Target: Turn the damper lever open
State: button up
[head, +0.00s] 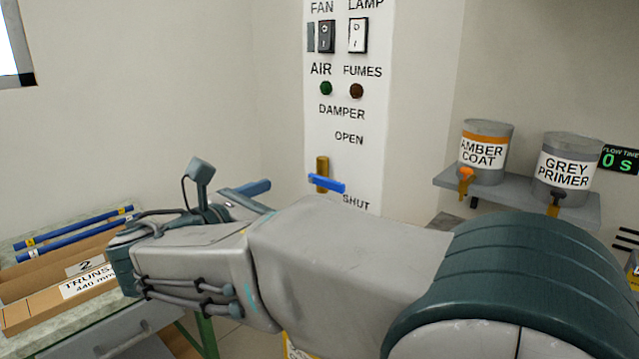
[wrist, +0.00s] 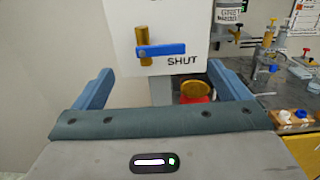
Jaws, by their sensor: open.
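The damper lever (head: 327,183) is a blue bar on a brass-coloured pivot, low on the white wall panel (head: 347,120). It lies roughly level, with its free end pointing right, just above the word SHUT. The word OPEN is higher on the panel. In the wrist view the lever (wrist: 161,50) shows ahead of my gripper, beyond the fingertips and between them. My gripper (wrist: 157,75) is open and empty, its two blue fingers wide apart. In the head view my gripper (head: 258,189) is left of the lever and apart from it, partly hidden by my arm.
Shelf (head: 520,196) with amber coat (head: 486,152) and grey primer (head: 566,172) cans stands right of the panel. A bench with blue rods (head: 75,232) and cardboard boxes is at left. The wrist view shows a cluttered worktop (wrist: 285,90) at right and a red object (wrist: 196,98) below the panel.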

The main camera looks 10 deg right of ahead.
aim_at(324, 180)
jog(key=x, duration=0.9)
jog(key=shift+w+d, duration=0.15)
jog(key=shift+d, duration=0.1)
jog(key=c, duration=1.4)
